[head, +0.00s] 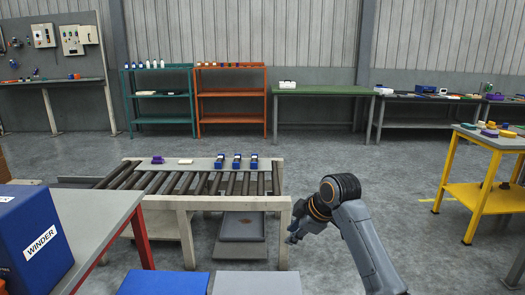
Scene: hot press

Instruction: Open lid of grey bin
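My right gripper (293,236) hangs above and beyond the grey top, near the right leg of the roller table. It is small and partly hidden by its own wrist, so I cannot tell whether its fingers are apart. Nothing is visibly held in it. My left gripper is out of view.
A blue bin top (163,284) lies just left of the grey one. A roller table (236,203) with blue items stands beyond. A grey table (98,215) bears a blue box (35,240) marked WINDER at left. A yellow table (480,190) stands right. Floor between is clear.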

